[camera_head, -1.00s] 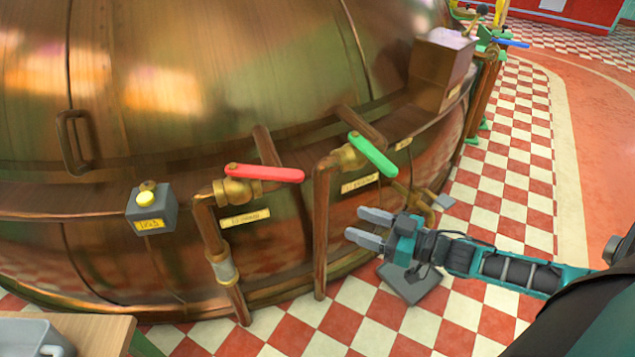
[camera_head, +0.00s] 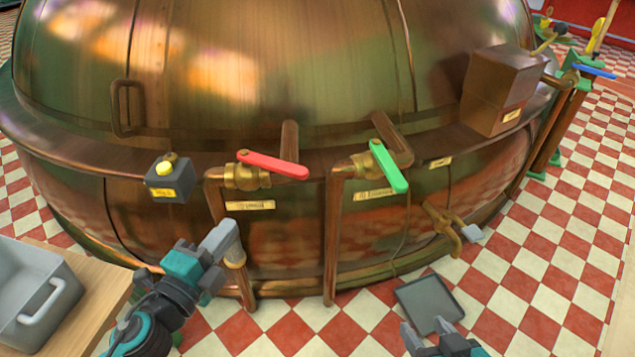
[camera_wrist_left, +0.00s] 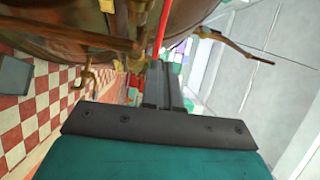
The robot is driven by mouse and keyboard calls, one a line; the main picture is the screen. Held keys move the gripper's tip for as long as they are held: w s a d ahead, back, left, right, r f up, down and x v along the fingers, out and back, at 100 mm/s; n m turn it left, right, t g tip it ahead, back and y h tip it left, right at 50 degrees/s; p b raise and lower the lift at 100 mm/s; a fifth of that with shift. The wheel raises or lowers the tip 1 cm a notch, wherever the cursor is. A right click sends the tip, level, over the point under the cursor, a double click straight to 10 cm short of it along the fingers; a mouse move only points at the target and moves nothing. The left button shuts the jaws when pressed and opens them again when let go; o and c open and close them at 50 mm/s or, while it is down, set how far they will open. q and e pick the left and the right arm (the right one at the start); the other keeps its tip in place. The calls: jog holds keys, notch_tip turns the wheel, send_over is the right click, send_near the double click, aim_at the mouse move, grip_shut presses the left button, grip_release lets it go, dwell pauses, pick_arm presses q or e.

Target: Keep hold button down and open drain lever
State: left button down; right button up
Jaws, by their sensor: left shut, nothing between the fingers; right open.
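A grey box (camera_head: 170,187) with a yellow button (camera_head: 165,168) on top and a yellow label sits on the copper kettle's ledge at left. A red lever (camera_head: 272,164) and a green lever (camera_head: 388,166) sit on brass valves right of it. Their labels are too small to read surely, so I cannot tell which is the drain lever. My left gripper (camera_head: 226,236) is shut and empty, below and right of the button box, apart from it. It also shows in the left wrist view (camera_wrist_left: 163,85). My right gripper (camera_head: 430,328) is open and empty at the bottom.
The copper kettle (camera_head: 250,70) fills the middle. Copper pipes run down below both levers. A small brass tap (camera_head: 443,225) stands at lower right. A dark tray (camera_head: 428,303) lies on the checkered floor. A grey bin (camera_head: 35,290) stands on a wooden table (camera_head: 103,283) at left.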

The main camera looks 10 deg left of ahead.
pick_arm(q)
jog(key=d+m, duration=0.1)
jog(key=p, duration=0.2)
send_near(282, 172)
jog(key=shift+h, duration=0.3)
jog(key=x, duration=0.5)
jog(key=shift+w+a, duration=0.15)
jog(key=shift+a, duration=0.05)
jog(key=shift+b+x, duration=0.3)
jog(key=shift+x, duration=0.6)
pick_arm(e)
jog(key=shift+s+d+r, duration=0.4)
jog(key=shift+d, duration=0.05)
pick_arm(q)
jog(key=shift+d+f, duration=0.1)
